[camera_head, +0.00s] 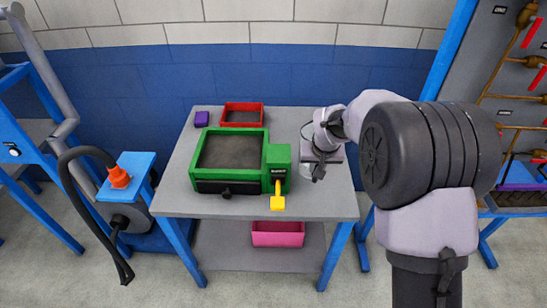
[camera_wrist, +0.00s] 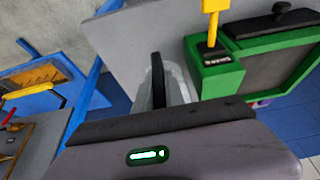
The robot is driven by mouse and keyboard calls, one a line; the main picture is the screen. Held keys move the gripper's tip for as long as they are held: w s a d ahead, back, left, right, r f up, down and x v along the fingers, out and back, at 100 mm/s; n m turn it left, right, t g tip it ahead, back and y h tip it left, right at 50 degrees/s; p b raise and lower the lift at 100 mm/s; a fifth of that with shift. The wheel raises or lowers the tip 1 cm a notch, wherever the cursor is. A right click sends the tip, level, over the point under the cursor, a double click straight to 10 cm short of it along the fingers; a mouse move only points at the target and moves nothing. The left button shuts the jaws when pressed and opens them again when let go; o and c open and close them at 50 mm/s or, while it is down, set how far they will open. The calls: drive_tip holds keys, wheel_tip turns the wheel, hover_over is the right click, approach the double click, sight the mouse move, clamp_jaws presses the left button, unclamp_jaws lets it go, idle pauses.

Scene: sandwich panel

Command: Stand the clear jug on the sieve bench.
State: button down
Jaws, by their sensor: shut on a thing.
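The sieve bench (camera_head: 180,197) is a grey-topped table with blue legs; it also shows in the wrist view (camera_wrist: 120,45). A green sieve box (camera_head: 172,162) with a yellow lever sits on it. My gripper (camera_head: 318,174) is over the bench's right part, beside the box. In the wrist view, the clear jug (camera_wrist: 177,84) is just beyond my gripper, partly hidden by a dark upright finger or handle. My gripper is shut on the jug. In the head view the jug is mostly hidden by the gripper. I cannot tell if its base touches the bench top.
A red tray (camera_head: 242,125) and a purple block (camera_head: 202,118) are at the back of the bench. A pink bin (camera_head: 278,240) is on the lower shelf. The bench's front right corner is clear.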

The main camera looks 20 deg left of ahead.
wheel_tip(320, 180, down, 9)
drive_tip(key=b, duration=0.2)
drive_tip(key=shift+f+b, duration=0.15)
drive_tip(key=shift+b, duration=0.25)
drive_tip(key=shift+d+f, duration=0.1)
drive_tip(key=shift+f, duration=0.2)
drive_tip(key=c, duration=1.4)
unclamp_jaws()
drive_tip(key=shift+r, duration=0.1)
drive_tip(key=shift+r, duration=0.1)
